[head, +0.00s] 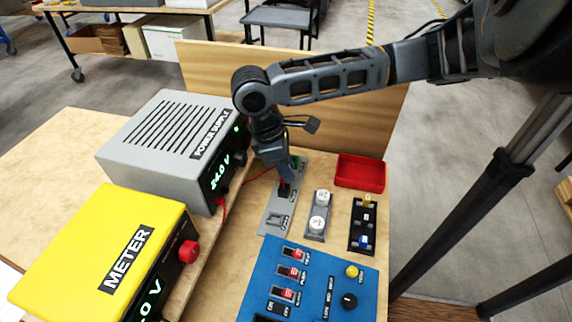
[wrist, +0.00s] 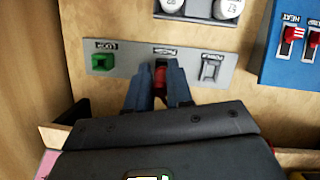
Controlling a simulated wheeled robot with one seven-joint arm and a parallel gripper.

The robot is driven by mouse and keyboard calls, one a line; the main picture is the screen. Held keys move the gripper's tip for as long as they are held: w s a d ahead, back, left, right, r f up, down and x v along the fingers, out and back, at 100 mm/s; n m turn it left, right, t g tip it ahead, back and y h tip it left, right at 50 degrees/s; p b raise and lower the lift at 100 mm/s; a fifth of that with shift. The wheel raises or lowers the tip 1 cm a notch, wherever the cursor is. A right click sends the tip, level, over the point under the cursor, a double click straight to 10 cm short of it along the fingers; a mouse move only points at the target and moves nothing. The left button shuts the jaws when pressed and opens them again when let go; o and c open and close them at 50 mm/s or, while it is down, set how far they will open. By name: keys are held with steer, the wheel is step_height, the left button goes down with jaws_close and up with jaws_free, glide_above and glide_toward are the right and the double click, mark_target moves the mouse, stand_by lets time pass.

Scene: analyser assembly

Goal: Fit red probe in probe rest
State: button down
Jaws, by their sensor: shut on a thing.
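My gripper (wrist: 158,80) points down over a grey strip (wrist: 130,62) and is shut on the red probe (wrist: 160,76), which shows between the fingertips. In the head view my gripper (head: 284,180) is over the middle of that strip, with a bit of red at its tips. The strip bears three labelled stations: a green piece (wrist: 103,62) at one end, the middle one under my gripper, and a grey holder (wrist: 210,70) at the other end.
A grey power supply (head: 170,140) and a yellow meter (head: 110,250) stand left, with a red lead (head: 228,203) near the supply. White-capped vials (head: 318,224), a black rack (head: 361,228), a red tray (head: 361,172) and a blue switch panel (head: 320,285) crowd the right.

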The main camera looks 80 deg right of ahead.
steer(key=shift+f+b, duration=0.5)
steer(key=shift+f, duration=0.6)
stand_by(0.5)
steer(key=c, duration=0.9)
jaws_free()
steer(key=shift+c, duration=0.2)
steer(key=shift+o, duration=0.3)
steer(key=shift+o, duration=1.3)
steer(key=shift+r, duration=0.1)
steer(key=shift+r+p, duration=3.5)
